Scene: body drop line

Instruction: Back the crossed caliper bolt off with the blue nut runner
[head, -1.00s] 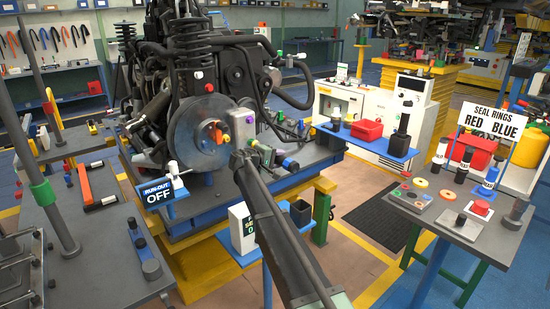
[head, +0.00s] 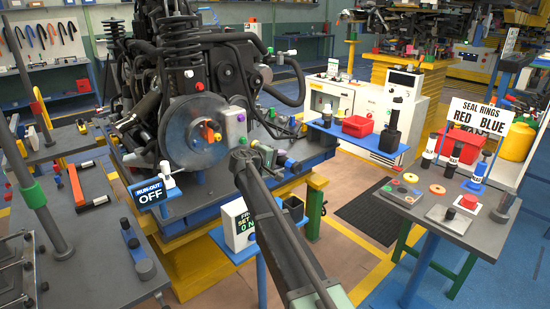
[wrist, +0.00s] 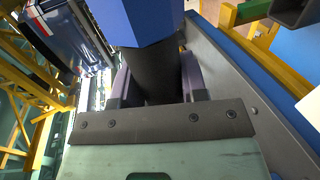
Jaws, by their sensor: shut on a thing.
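The brake disc (head: 183,140) stands upright on the black suspension assembly in the head view, with an orange piece (head: 208,131) at its hub. A grey caliper part (head: 232,128) with a purple spot sits at its right edge. I cannot make out a crossed bolt. My gripper (head: 268,153) is just right of the caliper, at the end of my arm. In the wrist view, my gripper (wrist: 153,88) is shut on the black grip of the blue nut runner (wrist: 140,20), whose blue body rises beyond the jaws. The runner's working end is hidden.
A white gauge box (head: 238,225) stands beside my arm. A blue shelf (head: 370,140) holds a red bin (head: 356,126) and a black holder.

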